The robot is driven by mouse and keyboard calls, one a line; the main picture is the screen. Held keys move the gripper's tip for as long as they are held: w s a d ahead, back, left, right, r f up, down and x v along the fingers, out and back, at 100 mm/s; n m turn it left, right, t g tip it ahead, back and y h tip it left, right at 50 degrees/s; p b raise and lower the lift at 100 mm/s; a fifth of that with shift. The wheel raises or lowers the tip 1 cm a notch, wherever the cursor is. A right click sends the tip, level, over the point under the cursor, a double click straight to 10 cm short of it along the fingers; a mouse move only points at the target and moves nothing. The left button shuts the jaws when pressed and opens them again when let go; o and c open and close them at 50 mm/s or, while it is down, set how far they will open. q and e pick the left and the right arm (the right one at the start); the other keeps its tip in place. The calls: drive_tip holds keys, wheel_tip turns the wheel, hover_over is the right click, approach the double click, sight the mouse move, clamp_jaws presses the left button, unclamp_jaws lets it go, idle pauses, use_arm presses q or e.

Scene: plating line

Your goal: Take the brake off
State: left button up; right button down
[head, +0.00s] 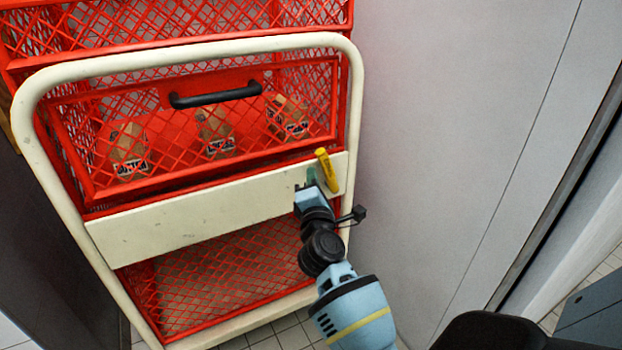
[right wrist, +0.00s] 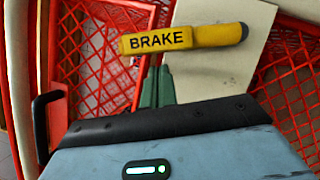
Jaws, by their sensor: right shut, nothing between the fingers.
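The yellow brake lever (head: 326,168) stands at the right end of the cream board on the cart's front, its top leaning a little left. In the right wrist view the lever (right wrist: 185,38) lies across the picture, with "BRAKE" in black letters and a dark right end. My right gripper (head: 309,176) is just left of the lever in the head view. Its green fingers (right wrist: 156,86) are together and empty, their tips close to the lever's side; I cannot tell whether they touch it. My left gripper is in neither view.
The cart has a cream tube frame (head: 200,53) and red mesh crates (head: 60,112). The middle crate has a black handle (head: 215,96) and several brown boxes (head: 129,150). A pale wall (head: 455,100) stands close on the right. Tiled floor (head: 295,335) shows below.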

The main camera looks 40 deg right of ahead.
drive_tip(key=shift+s+d+r+m+g+p, duration=0.1)
drive_tip(key=shift+d+r+m+g+p, duration=0.4)
drive_tip(key=shift+m+p, duration=0.35)
drive_tip(key=shift+a+f, duration=0.1)
drive_tip(key=shift+f, duration=0.05)
